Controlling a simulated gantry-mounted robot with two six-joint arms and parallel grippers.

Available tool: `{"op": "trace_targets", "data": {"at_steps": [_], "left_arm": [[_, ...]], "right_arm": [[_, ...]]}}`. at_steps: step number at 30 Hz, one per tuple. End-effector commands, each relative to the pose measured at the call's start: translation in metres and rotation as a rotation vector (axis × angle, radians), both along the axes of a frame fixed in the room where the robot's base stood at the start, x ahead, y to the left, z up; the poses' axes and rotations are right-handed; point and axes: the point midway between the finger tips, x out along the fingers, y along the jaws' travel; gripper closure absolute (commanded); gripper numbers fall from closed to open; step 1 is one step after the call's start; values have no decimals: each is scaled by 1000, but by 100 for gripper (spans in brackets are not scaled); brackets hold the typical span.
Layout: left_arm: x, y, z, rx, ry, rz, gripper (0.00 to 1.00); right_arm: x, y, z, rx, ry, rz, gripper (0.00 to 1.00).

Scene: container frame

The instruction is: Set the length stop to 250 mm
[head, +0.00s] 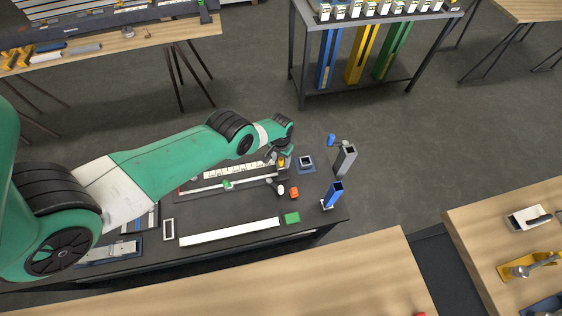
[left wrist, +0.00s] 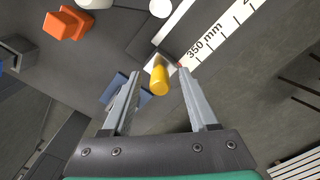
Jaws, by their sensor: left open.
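The length stop's yellow knob (left wrist: 159,78) stands upright on a small pale block in the left wrist view, beside the 350 mm mark of the white scale (left wrist: 207,42). My left gripper (left wrist: 160,88) is open, with one finger on each side of the knob; I cannot tell if either touches it. In the head view the left gripper (head: 283,152) is over the right end of the scale (head: 236,169), with the yellow knob (head: 282,162) just below it and partly hidden. My right gripper is not in view.
Near the gripper are an orange block (head: 294,192), a dark blue square holder (head: 306,164) and a grey upright post (head: 344,159). A blue upright container (head: 333,195) stands at the bench's right end. A long white bar (head: 230,231) and a green block (head: 292,218) lie toward the front.

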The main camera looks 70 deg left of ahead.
Motion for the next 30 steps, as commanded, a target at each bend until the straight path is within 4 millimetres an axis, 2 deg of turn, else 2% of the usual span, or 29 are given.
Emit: {"op": "trace_targets", "data": {"at_steps": [3,13,30], "left_arm": [[0,0,1,0,0,0,42],[0,0,1,0,0,0,100],[0,0,1,0,0,0,100]], "right_arm": [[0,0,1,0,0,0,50],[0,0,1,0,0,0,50],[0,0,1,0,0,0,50]]}}
